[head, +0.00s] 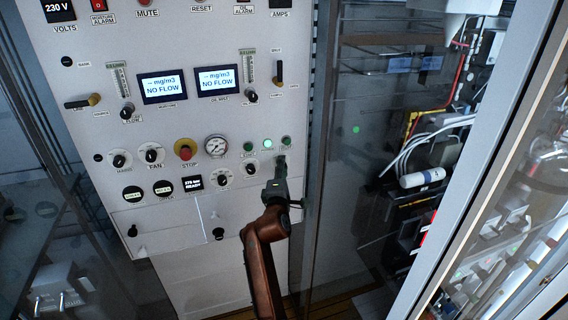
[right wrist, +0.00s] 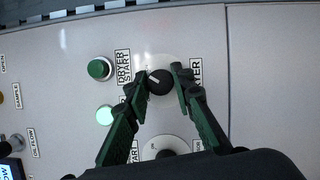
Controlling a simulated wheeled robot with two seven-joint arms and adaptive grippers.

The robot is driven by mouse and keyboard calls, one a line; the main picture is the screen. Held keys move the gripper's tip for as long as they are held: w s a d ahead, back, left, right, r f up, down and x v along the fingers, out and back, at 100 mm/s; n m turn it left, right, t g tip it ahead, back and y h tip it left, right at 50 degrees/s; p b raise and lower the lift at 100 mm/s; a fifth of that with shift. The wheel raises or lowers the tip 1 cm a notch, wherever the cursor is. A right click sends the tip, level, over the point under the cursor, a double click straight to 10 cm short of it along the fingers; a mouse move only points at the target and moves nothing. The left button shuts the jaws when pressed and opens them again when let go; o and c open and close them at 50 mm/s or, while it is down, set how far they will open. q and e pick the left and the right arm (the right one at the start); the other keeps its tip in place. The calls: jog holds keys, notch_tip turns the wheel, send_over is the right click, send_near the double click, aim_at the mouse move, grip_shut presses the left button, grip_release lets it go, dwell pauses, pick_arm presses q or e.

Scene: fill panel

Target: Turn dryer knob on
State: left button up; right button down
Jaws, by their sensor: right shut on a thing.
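A black round knob (right wrist: 160,82) on a pale disc shows in the right wrist view, with a white mark pointing to the upper left. The label on its right is partly covered by a finger, and only "TER" reads clearly. My right gripper (right wrist: 163,76) is shut on this knob, one finger on each side. In the head view my right gripper (head: 281,162) is at the right end of the panel's lower knob row and hides the knob there. My left gripper is not in view.
A green button (right wrist: 100,69) labelled "DRYER START" and a lit one (right wrist: 105,115) are beside the gripped knob. A neighbouring knob (head: 251,169), a red stop button (head: 185,149) and a gauge (head: 215,146) are on the panel. A glass-fronted cabinet (head: 375,140) stands to the right.

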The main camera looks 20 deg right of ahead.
jog(key=shift+m+g+p, duration=0.3)
jog(key=shift+m+p, duration=0.5)
jog(key=shift+m, duration=0.1)
jog(key=c, duration=1.7)
grip_release()
jog(key=shift+o, duration=0.2)
